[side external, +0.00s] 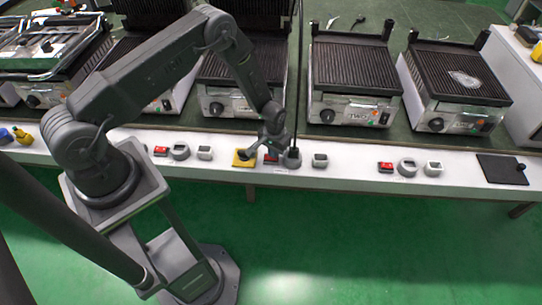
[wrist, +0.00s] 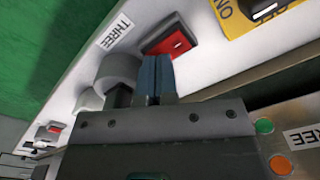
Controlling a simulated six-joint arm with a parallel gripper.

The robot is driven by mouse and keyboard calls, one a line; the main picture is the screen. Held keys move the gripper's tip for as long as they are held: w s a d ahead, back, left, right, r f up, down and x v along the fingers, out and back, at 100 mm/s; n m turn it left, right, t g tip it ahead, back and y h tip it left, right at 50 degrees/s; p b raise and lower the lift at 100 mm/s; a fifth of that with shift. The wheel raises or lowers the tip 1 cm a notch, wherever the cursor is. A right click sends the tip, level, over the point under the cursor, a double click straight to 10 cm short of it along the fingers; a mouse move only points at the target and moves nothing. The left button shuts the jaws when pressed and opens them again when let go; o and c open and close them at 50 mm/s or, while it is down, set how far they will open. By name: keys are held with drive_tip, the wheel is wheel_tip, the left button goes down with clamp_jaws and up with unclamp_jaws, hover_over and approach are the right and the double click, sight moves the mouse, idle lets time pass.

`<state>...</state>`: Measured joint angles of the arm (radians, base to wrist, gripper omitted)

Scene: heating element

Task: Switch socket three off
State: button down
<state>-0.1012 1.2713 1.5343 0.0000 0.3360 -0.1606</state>
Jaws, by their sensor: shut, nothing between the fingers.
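Socket three's red rocker switch (wrist: 170,43) is in the upper middle of the wrist view, near the printed THREE label (wrist: 115,31). It shows in the side view as a small red patch (side external: 269,158), partly hidden by my gripper. My gripper (wrist: 157,62) is shut and empty, its fingertips at the near edge of the switch. I cannot tell whether they touch it. The grey round socket (wrist: 116,73) is just left of the fingers, partly covered by them. In the side view my gripper (side external: 276,149) is low over the white ledge.
A yellow plate with a black knob (wrist: 262,16) sits beyond the switch. A grey box (side external: 320,160) stands right of the socket. Another red switch (side external: 386,167) is farther right on the ledge. Grills (side external: 353,85) stand behind. The ledge's front edge borders open green floor.

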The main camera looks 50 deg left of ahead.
drive_tip(key=shift+f, duration=0.4)
drive_tip(key=shift+r, duration=3.5)
drive_tip(key=shift+r, duration=0.25)
drive_tip(key=s+d+r+m+t, duration=0.1)
drive_tip(key=s+r, duration=0.1)
drive_tip(key=r, duration=1.2)
drive_tip(key=s+d+r+t, duration=0.2)
drive_tip(key=s+r, duration=0.1)
drive_tip(key=r, duration=1.2)
drive_tip(key=s+r+m+t, duration=0.1)
drive_tip(key=s+r, duration=0.4)
drive_tip(key=s, duration=0.4)
drive_tip(key=s+d+r+m+t, duration=0.1)
drive_tip(key=s+r, duration=0.5)
drive_tip(key=s, duration=0.4)
drive_tip(key=shift+s+d+t, duration=0.3)
